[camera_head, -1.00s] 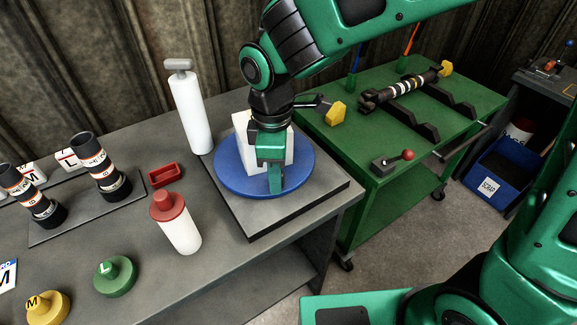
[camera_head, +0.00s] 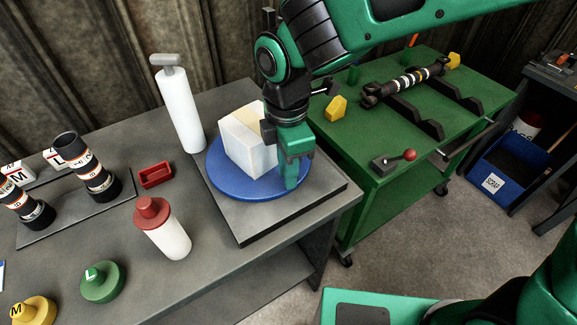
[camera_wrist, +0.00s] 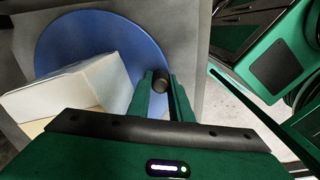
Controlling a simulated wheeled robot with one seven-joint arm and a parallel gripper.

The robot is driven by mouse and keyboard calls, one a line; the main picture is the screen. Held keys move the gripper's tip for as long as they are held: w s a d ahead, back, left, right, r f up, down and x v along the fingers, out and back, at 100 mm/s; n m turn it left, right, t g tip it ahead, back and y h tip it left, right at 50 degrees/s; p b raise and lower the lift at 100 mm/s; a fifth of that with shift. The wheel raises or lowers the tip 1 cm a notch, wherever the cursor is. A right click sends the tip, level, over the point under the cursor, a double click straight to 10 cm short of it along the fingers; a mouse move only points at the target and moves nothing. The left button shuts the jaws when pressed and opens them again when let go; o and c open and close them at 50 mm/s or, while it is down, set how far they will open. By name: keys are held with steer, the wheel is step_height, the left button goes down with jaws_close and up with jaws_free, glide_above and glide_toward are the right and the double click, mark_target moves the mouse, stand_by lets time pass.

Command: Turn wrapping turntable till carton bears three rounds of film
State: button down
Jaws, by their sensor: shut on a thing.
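The blue wrapping turntable (camera_head: 222,180) sits on a dark square base on the grey bench. The white carton (camera_head: 243,147) stands on it, left of my gripper. Its sides look white and part of its top looks tan; I cannot count rounds of film. My gripper (camera_head: 291,180) points down at the turntable's right edge. In the wrist view, my gripper (camera_wrist: 162,88) is shut on a dark round knob (camera_wrist: 161,79) near the rim of the turntable (camera_wrist: 90,38). The carton (camera_wrist: 68,85) lies left of the fingers there. The knob is hidden in the head view.
A white film roll (camera_head: 180,110) with a grey handle stands behind the turntable. A red-capped white bottle (camera_head: 163,230) and red tray (camera_head: 155,174) are at the left. The green cart (camera_head: 400,150) with a shaft is at the right.

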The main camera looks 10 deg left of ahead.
steer(key=shift+w+d, duration=0.1)
steer(key=shift+w, duration=0.1)
stand_by(0.4)
steer(key=c, duration=1.6)
jaws_free()
steer(key=shift+r, duration=0.15)
step_height(320, 180, up, 10)
steer(key=shift+r, duration=0.25)
